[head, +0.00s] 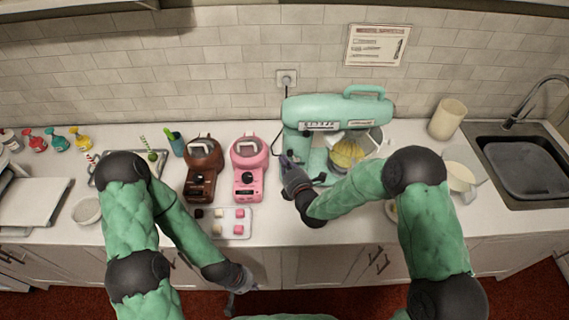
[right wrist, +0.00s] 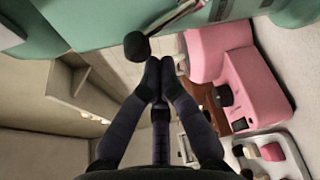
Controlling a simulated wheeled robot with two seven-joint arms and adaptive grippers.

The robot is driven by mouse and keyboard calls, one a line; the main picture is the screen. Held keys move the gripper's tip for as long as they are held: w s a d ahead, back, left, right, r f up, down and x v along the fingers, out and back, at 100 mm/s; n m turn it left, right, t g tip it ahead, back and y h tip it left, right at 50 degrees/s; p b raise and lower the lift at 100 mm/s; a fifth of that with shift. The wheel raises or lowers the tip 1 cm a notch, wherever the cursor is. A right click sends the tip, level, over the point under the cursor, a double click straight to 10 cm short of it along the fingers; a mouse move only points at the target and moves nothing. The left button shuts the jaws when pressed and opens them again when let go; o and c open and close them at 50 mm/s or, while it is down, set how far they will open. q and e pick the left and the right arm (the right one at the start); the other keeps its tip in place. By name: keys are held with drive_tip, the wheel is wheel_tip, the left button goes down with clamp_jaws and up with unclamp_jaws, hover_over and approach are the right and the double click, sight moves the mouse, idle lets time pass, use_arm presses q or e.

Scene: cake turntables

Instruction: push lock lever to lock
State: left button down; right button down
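A teal stand mixer (head: 338,108) stands against the tiled wall. A lever with a black ball knob (right wrist: 137,46) on a metal rod sticks out from the mixer's side (right wrist: 95,22) in the right wrist view; I take it as the lock lever. In the head view the lever is hidden or too small to make out. My right gripper (head: 287,163) is at the mixer's left side. In the right wrist view its fingertips (right wrist: 160,72) are together, empty, just beside the knob; contact is unclear. My left gripper (head: 236,295) hangs low before the counter's front edge, its fingers too small to read.
A metal bowl with yellow contents (head: 346,154) sits under the mixer head. A pink machine (head: 247,168) and a brown machine (head: 202,170) stand left of the mixer. A tray with small cubes (head: 225,223) lies before them. A sink (head: 522,165) is at right.

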sight(292, 154)
drive_tip(key=d+m+b, duration=0.1)
drive_tip(key=m+b, duration=0.1)
drive_tip(key=b, duration=0.1)
drive_tip(key=d+r+m+t+b, duration=0.1)
drive_tip(key=m+b, duration=0.1)
drive_tip(key=b, duration=0.2)
drive_tip(key=d+m+t+y+b, duration=0.1)
drive_tip(key=m+b, duration=0.1)
drive_tip(key=b, duration=0.2)
drive_tip(key=shift+r, duration=0.35)
drive_tip(key=shift+w+a, duration=0.1)
